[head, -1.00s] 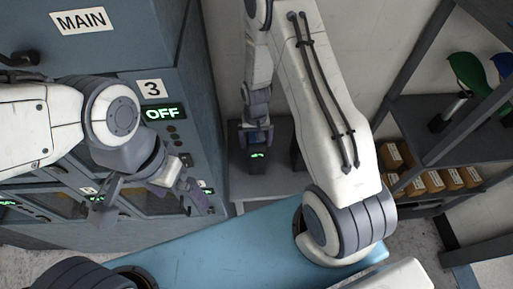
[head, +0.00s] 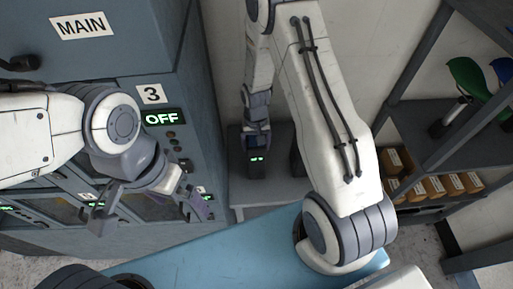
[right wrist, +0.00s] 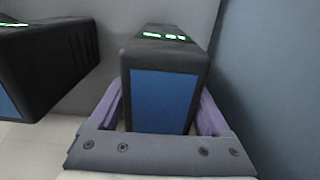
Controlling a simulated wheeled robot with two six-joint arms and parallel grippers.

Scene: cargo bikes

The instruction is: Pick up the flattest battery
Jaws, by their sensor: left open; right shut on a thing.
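A black battery (head: 257,164) with small green lights stands on a grey bench by the wall. My right gripper (head: 257,140) reaches down onto it and is shut on it. In the right wrist view the same battery (right wrist: 164,98) shows a blue face and a lit green display, with a purple finger on each side. A second black battery (right wrist: 45,62) stands to its left there, cut off by the frame. In the head view it is mostly hidden behind my right arm. My left gripper (head: 150,211) is open and empty in front of the cabinet.
A grey-blue cabinet (head: 110,58) labelled MAIN and 3 stands at the left, with a lit OFF display (head: 161,118) and several lower bays. A shelf rack (head: 436,133) with small cardboard boxes (head: 434,187) and bike seats stands at the right.

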